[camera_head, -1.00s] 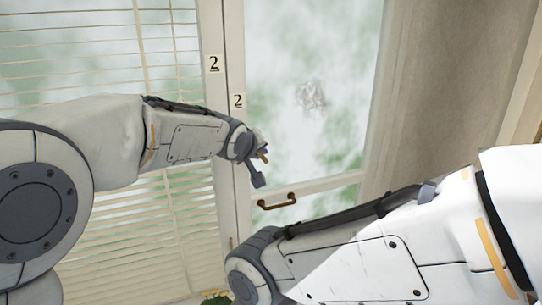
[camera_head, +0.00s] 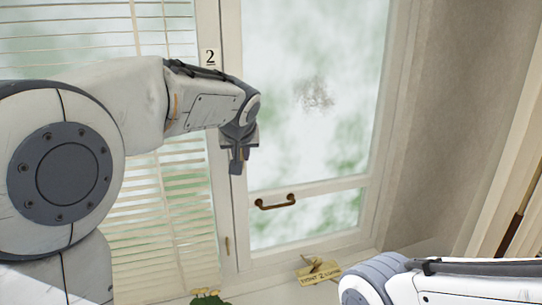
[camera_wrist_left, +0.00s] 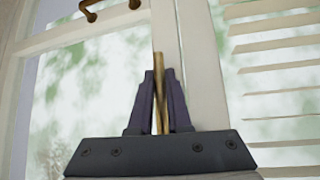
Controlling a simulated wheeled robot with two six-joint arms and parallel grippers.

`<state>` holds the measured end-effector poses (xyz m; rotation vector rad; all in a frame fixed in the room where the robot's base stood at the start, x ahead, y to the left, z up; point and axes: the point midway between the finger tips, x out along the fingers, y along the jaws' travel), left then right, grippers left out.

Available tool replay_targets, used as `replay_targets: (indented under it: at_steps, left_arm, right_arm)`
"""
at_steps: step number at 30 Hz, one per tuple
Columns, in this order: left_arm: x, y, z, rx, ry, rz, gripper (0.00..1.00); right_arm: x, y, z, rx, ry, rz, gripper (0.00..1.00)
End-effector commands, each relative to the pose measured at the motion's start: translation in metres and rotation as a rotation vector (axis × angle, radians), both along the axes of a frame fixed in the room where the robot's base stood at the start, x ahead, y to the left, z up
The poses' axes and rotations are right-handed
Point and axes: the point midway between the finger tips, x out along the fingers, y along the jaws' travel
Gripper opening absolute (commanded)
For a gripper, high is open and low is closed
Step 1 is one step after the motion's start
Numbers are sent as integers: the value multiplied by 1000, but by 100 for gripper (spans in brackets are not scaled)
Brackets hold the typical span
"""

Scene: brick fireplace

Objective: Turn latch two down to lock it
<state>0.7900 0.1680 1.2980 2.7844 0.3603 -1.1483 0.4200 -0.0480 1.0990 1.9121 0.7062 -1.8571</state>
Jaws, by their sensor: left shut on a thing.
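A thin brass latch (camera_wrist_left: 158,92) sits between the two dark fingers of my left gripper (camera_wrist_left: 160,80) in the left wrist view, against the white window frame. The gripper is shut on it, and the latch sticks out past the fingertips. In the head view my left gripper (camera_head: 238,164) hangs down in front of the frame post, just below the number 2 label (camera_head: 210,58), and mostly hides the latch. My right gripper is out of view; only part of the right arm shows at the lower right.
A bronze handle (camera_head: 275,202) is on the window's lower rail, right of my left gripper. A small brass piece (camera_head: 227,245) is lower on the post. Blinds (camera_head: 100,35) hang at left.

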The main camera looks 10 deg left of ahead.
Motion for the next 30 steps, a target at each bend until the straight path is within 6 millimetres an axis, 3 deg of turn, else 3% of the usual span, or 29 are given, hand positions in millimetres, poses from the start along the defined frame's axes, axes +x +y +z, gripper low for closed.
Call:
replay_targets:
  at_steps: [6, 16, 18, 19, 30]
  left_arm:
    - [-4, 15, 2, 23, 9, 18, 0]
    - [-4, 16, 2, 25, 9, 18, 0]
    - [-4, 16, 2, 25, 9, 18, 35]
    - [-4, 15, 2, 25, 9, 18, 46]
    - [-5, 13, 3, 23, 9, 16, 46]
  right_arm:
    - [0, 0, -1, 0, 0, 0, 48]
    - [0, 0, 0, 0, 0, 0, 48]
    - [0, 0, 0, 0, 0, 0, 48]
    - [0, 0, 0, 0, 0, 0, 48]
    - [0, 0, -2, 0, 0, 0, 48]
